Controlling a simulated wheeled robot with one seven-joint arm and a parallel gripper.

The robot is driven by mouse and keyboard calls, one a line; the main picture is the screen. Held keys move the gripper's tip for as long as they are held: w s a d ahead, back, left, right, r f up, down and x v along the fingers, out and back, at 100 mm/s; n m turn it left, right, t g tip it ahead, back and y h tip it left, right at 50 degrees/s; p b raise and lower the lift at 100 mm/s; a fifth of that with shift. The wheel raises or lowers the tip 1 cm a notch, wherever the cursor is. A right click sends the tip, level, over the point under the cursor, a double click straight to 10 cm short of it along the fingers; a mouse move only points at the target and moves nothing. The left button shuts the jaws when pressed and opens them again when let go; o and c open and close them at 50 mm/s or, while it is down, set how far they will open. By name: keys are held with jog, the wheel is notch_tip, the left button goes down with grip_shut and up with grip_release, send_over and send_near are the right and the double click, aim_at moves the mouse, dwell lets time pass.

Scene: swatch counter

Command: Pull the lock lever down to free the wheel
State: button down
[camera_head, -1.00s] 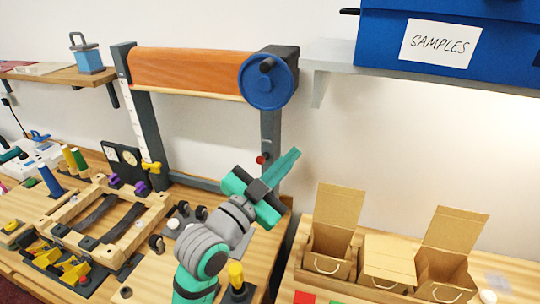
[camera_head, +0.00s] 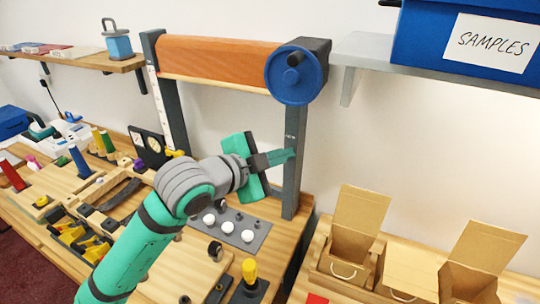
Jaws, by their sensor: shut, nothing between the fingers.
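The blue wheel (camera_head: 297,88) with a dark hub knob sits at the top right of the frame, at the end of the orange roll (camera_head: 215,62). The dark right post (camera_head: 292,190) stands below it. My gripper (camera_head: 292,154) is shut and empty, its teal fingers pointing right and overlapping the post in the picture. Whether they touch it, I cannot tell. The lock lever is not visible now; my gripper may be hiding it.
A grey shelf (camera_head: 372,50) with a blue SAMPLES box (camera_head: 440,35) is at upper right. Open cardboard boxes (camera_head: 352,240) stand at lower right.

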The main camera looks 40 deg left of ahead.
jog(key=w+a+f, duration=0.2)
jog(key=w+f, duration=0.1)
jog(key=w, duration=0.1)
jog(key=shift+a+f, duration=0.2)
jog(key=shift+f, duration=0.15)
jog(key=shift+w, duration=0.1)
